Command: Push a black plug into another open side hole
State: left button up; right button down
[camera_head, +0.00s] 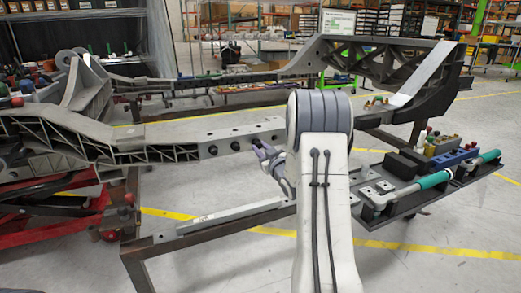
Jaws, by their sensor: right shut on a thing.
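The grey chassis side beam (190,137) runs across the middle left, with a row of round spots along its side face. Two black plugs show in that face, one at the left (213,150) and one further right (235,146). My right gripper (262,150) is at the beam's right part, close to the side face. It is shut on a small black plug (256,143), which appears at or against the face. How deep it sits in a hole cannot be told. My white right arm hides the beam's right end. My left gripper is not in view.
A dark tray (385,217) at the right holds teal-handled tools (433,180), black boxes and a blue block (455,156). A lower metal rail (225,215) runs below the beam. A red lift (60,225) stands at the left. Open floor lies between beam and rail.

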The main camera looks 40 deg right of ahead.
jog(key=shift+w+d, duration=0.15)
jog(key=shift+w, duration=0.45)
jog(key=c, duration=0.6)
grip_release()
jog(key=b+v, duration=0.1)
jog(key=v, duration=0.8)
